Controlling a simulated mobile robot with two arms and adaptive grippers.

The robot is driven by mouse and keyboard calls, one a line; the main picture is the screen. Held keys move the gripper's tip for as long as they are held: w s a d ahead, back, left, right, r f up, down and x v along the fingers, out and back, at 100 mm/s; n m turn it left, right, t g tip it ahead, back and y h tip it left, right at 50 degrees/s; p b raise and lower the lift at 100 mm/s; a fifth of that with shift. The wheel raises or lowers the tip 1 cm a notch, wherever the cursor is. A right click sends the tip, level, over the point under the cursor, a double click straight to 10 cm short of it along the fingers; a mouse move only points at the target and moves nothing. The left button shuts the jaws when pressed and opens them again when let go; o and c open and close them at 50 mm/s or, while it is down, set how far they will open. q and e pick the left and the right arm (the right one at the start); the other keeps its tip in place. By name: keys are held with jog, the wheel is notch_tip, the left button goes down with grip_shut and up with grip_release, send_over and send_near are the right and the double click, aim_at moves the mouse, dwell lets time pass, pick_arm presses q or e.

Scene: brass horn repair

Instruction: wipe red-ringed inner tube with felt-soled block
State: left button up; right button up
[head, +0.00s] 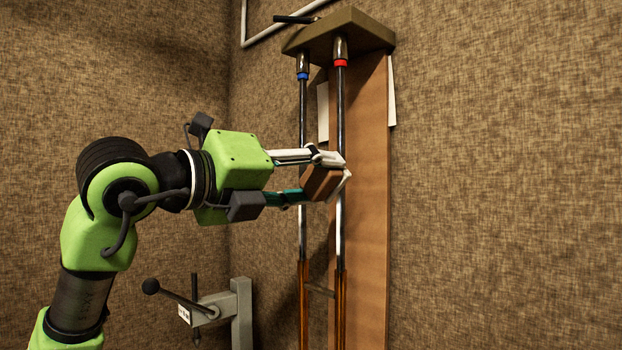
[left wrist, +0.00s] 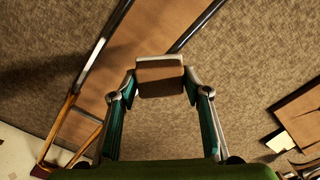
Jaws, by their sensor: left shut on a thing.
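Two upright inner tubes hang from a bracket. The red-ringed inner tube (head: 340,110) is on the right in the head view, dark above and bright silver lower down. The blue-ringed tube (head: 303,120) is to its left. My left gripper (head: 328,172) is shut on the brown felt-soled block (head: 320,183) and holds it at the red-ringed tube, about midway down. The block also shows between the fingers in the left wrist view (left wrist: 160,78). Whether its felt touches the tube I cannot tell. My right gripper is not in view.
The olive bracket (head: 345,32) tops a brown board (head: 371,200) behind the tubes. Brass outer tubes (head: 340,305) with a crosspiece are below. A grey vise-like stand with a lever (head: 240,310) is at lower left. The right side shows bare woven wall.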

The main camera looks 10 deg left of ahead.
pick_arm(q)
jog(key=shift+w+d, duration=0.35)
jog(key=shift+w, duration=0.2)
jog(key=shift+s+r+p, duration=0.1)
jog(key=shift+r+p, duration=1.45)
jog(key=shift+r, duration=0.5)
jog(key=shift+f, duration=0.1)
notch_tip(320, 180, down, 4)
jog(key=b, duration=0.4)
